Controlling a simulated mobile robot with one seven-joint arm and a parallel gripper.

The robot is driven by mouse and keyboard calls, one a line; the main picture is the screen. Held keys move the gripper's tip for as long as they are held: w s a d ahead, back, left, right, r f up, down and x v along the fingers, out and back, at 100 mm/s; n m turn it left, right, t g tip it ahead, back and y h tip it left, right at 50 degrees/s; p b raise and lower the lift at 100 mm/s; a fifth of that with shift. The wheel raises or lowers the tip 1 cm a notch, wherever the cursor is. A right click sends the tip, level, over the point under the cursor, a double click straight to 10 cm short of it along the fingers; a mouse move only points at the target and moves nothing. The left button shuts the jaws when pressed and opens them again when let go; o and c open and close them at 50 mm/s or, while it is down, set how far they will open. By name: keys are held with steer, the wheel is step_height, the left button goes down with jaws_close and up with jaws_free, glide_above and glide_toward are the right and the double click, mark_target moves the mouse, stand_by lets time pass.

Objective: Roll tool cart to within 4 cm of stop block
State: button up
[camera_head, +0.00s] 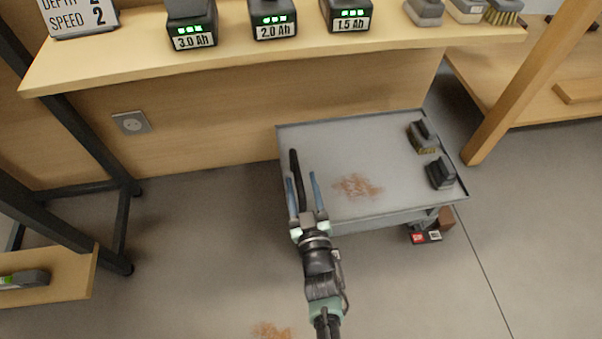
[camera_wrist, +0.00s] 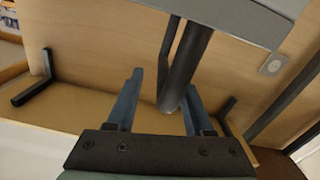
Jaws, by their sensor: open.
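The tool cart (camera_head: 330,135) is grey, with a low-rimmed top, and stands on the floor in front of the bench. Its black bar handle (camera_head: 295,162) is at the cart's left end. My gripper (camera_head: 302,178) is open, its two blue fingers on either side of the handle. In the wrist view the dark handle bar (camera_wrist: 187,70) passes between the open fingers (camera_wrist: 162,88); I cannot tell whether they touch it. A brown block (camera_head: 446,217) sits on the floor by the cart's right end, partly hidden; I cannot tell whether it is the stop block.
A red and black labelled item (camera_head: 425,237) lies beside the brown block. Two brushes (camera_head: 423,137) (camera_head: 440,173) and reddish-brown debris (camera_head: 358,187) are on the cart top. The bench (camera_head: 130,62) holds battery chargers. A wooden leg (camera_head: 525,90) stands right of the cart. Floor left of the cart is clear.

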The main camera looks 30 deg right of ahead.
steer(key=p+v, duration=0.3)
steer(key=v, duration=0.7)
steer(key=shift+s+p, duration=0.3)
steer(key=shift+p, duration=0.05)
steer(key=shift+r, duration=0.1)
